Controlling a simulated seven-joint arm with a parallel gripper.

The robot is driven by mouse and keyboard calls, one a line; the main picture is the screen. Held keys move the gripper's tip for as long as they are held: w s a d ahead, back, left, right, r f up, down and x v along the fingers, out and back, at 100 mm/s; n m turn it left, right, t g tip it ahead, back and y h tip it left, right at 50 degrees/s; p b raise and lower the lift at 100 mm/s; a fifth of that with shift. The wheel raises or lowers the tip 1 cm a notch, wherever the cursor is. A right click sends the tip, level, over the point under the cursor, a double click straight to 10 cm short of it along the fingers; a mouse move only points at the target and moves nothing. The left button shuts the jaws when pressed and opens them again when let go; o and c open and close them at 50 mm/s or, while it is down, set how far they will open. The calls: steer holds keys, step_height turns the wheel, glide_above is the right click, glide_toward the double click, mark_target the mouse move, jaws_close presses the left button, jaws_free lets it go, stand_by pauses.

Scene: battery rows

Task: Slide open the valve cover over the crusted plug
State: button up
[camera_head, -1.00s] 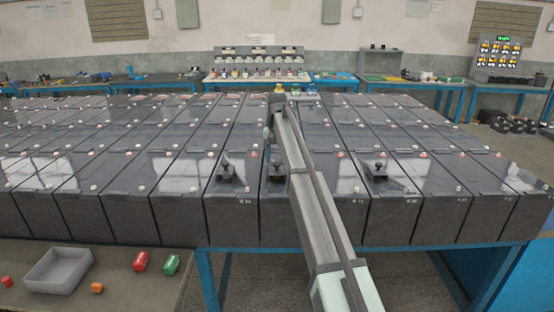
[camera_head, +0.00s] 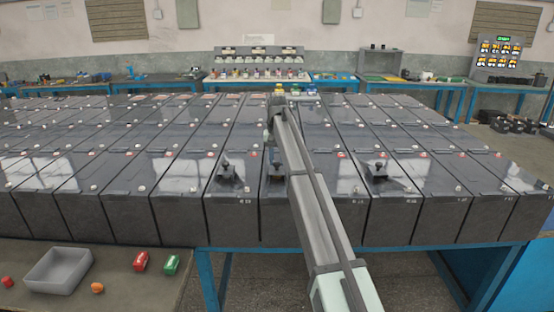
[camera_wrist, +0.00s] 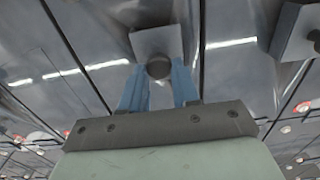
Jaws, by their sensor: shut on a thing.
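Three dark valve covers with upright knobs stand on front-row batteries: the left cover (camera_head: 228,172), the middle cover (camera_head: 277,170) and the right cover (camera_head: 378,171). My gripper (camera_head: 270,155) points down over the middle cover, partly in front of it. In the wrist view its blue fingers (camera_wrist: 158,88) are shut on the dark round knob (camera_wrist: 158,68) of a square cover plate (camera_wrist: 150,42). A second cover (camera_wrist: 293,32) shows at the right there. I cannot make out a crusted plug; what lies under the covers is hidden.
Rows of dark batteries (camera_head: 180,175) with small white and red caps fill the blue-legged bench.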

steer(key=shift+w, duration=0.15)
jaws_close()
steer(key=w, duration=0.8)
steer(key=shift+w, duration=0.2)
steer(key=shift+s, duration=0.1)
steer(key=o, duration=1)
jaws_free()
steer(key=shift+r, duration=0.1)
step_height(320, 180, up, 14)
steer(key=shift+f, duration=0.2)
